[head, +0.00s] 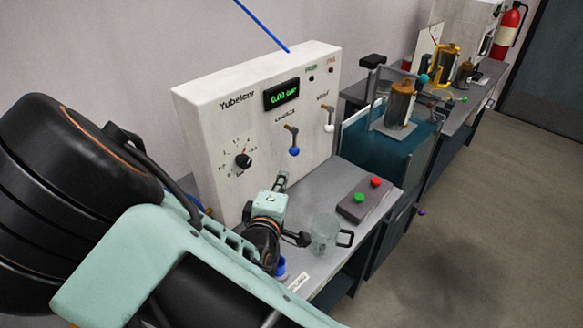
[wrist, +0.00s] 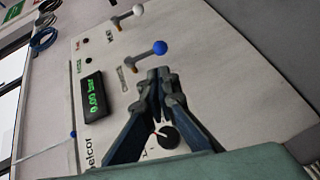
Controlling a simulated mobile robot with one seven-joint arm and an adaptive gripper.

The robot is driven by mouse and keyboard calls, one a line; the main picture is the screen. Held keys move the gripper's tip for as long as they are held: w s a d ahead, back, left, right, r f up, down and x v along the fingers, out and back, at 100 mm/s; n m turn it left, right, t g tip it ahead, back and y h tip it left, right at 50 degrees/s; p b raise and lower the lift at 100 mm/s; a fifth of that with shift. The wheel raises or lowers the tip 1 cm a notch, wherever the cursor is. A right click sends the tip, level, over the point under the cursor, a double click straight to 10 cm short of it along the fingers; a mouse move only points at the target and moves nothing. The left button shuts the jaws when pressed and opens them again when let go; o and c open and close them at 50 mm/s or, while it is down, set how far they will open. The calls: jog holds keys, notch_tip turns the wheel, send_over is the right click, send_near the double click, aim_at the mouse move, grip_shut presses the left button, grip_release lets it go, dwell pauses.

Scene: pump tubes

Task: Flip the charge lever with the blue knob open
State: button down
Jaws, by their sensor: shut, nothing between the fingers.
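The charge lever's blue knob (head: 294,152) hangs below its brass pivot on the white panel (head: 225,110). The label above it seems to read CHARGE. In the wrist view the blue knob (wrist: 160,47) stands just beyond my fingertips, with its grey lever (wrist: 142,55) running left to the panel. My gripper (head: 281,180) is in front of the panel, below and left of the knob in the head view. In the wrist view my gripper (wrist: 158,74) has its fingertips together and empty. I see no clear contact with the knob.
A white-knobbed lever (head: 329,127) is right of the blue one. A display (head: 281,94) reads 0.00 bar. A black dial (head: 243,160) is at left. A glass mug (head: 324,232) and a button box (head: 365,199) stand on the bench below.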

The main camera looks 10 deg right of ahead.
aim_at(294, 154)
jog(key=b+x, duration=0.4)
jog(key=x, duration=0.8)
jog(key=shift+s+d+f+b, duration=0.1)
jog(key=shift+s+d+b, duration=0.05)
jog(key=shift+b, duration=0.2)
jog(key=shift+f, duration=0.15)
jog(key=shift+d+t+b, duration=0.1)
jog(key=shift+t+b, duration=0.2)
jog(key=shift+b, duration=0.15)
